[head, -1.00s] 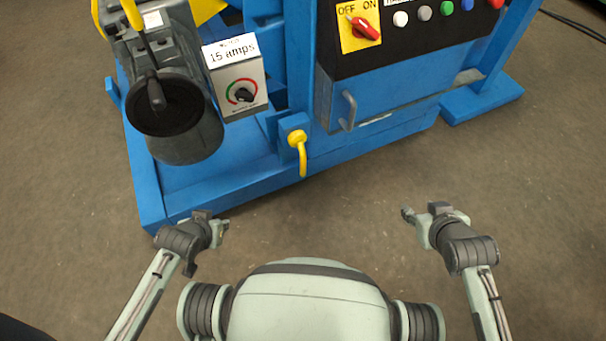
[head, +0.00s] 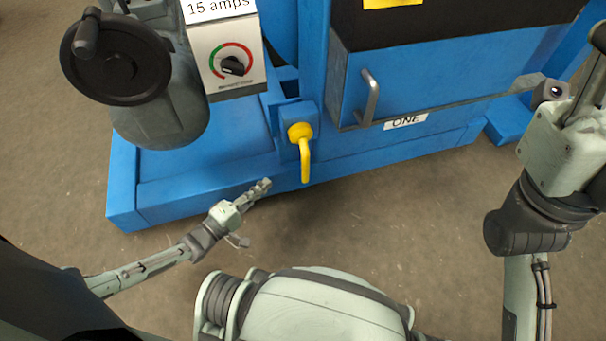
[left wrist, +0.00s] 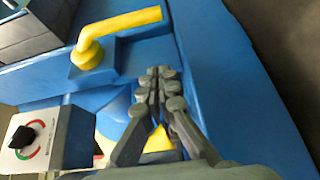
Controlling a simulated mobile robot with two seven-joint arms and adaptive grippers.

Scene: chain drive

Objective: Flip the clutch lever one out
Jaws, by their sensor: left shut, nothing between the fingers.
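The clutch lever (head: 304,155) is a bent yellow handle on a blue block on the machine's front. Its free end hangs down in the head view. The lever also shows at the upper left of the left wrist view (left wrist: 112,32). My left gripper (head: 264,187) is shut and empty, left of the lever's lower end and a little below it. In the left wrist view the closed fingertips (left wrist: 159,78) are apart from the lever. My right gripper (head: 578,90) is raised at the right edge, partly cut off; its fingers are unclear.
A blue box with a grey handle (head: 370,97) and a "ONE" label (head: 405,121) is right of the lever. A dial box (head: 226,62) and a black handwheel (head: 116,60) are at the upper left. The blue base (head: 150,195) runs below; the floor in front is clear.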

